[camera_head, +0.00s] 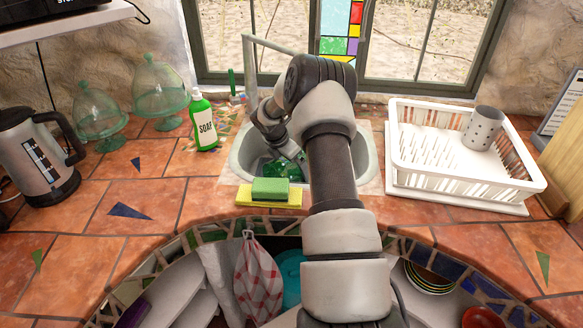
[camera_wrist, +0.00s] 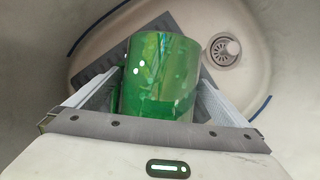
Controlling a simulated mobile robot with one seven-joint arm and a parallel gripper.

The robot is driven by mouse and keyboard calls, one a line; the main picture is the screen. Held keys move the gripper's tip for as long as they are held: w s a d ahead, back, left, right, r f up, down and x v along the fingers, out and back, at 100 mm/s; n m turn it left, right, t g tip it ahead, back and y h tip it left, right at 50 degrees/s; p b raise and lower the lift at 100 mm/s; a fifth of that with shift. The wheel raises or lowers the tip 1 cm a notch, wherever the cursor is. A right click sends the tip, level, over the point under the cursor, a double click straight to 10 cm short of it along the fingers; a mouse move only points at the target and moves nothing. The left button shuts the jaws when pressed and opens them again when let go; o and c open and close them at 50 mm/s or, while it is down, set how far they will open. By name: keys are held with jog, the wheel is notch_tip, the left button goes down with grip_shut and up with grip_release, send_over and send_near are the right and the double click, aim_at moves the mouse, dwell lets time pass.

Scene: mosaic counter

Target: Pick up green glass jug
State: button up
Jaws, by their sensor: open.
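The green glass jug (camera_wrist: 158,75) lies in the sink under my gripper in the wrist view. In the head view a bit of the green glass jug (camera_head: 282,170) shows in the basin, partly hidden by my arm. My gripper (camera_wrist: 155,90) is open, with one finger on each side of the jug. I cannot tell whether the fingers touch it. The sink (camera_head: 243,158) is a pale basin; its drain (camera_wrist: 223,50) shows to the right of the jug.
A green soap bottle (camera_head: 204,122) stands left of the sink. A green and yellow sponge (camera_head: 270,190) lies at its front edge. A white dish rack (camera_head: 460,185) with a grey cup (camera_head: 483,128) stands at right. Glass domes (camera_head: 160,85) and a kettle (camera_head: 38,160) are at left.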

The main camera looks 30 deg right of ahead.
jog(key=c, duration=1.3)
